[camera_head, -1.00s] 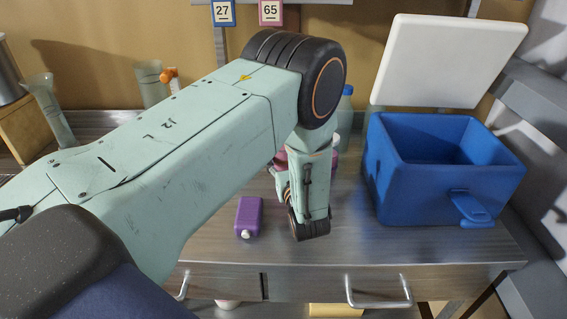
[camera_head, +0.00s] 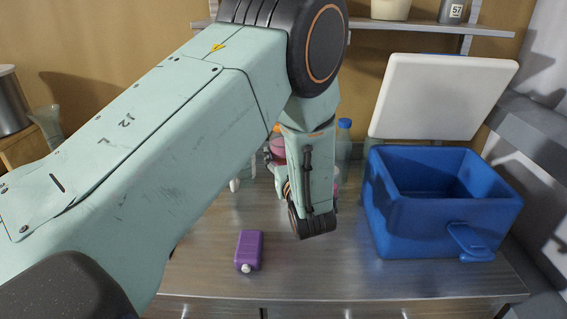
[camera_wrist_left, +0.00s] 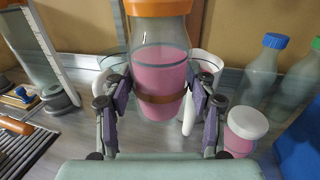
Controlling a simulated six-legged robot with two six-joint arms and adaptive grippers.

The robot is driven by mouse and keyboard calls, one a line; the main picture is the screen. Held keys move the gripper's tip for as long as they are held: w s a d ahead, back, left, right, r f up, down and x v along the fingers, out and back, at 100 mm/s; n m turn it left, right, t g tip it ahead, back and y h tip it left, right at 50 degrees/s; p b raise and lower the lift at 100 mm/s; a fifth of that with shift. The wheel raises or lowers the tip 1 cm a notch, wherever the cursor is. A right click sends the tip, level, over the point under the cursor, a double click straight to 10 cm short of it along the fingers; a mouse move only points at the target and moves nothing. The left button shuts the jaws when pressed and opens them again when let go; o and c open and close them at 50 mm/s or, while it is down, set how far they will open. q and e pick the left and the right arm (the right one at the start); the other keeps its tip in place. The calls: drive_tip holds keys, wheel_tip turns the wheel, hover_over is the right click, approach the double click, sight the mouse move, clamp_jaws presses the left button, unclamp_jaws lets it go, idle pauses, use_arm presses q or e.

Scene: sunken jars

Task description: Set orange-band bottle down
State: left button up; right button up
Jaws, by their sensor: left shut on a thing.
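The orange-band bottle (camera_wrist_left: 160,55) is clear, with an orange lid, pink contents and an orange-brown band low on its body. In the left wrist view it stands upright between the fingers of my left gripper (camera_wrist_left: 161,96), which is shut on it. In the head view, part of its pink body (camera_head: 277,148) shows behind my left wrist; the rest is hidden. Whether its base touches the metal table (camera_head: 340,268) cannot be told. My right gripper is in neither view.
A blue cooler (camera_head: 425,222) with a raised white lid (camera_head: 443,97) stands at the right. A purple container (camera_head: 249,250) lies at the front. The front middle table is bare.

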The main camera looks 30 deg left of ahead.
use_arm(q)
drive_tip(key=shift+r, duration=1.7)
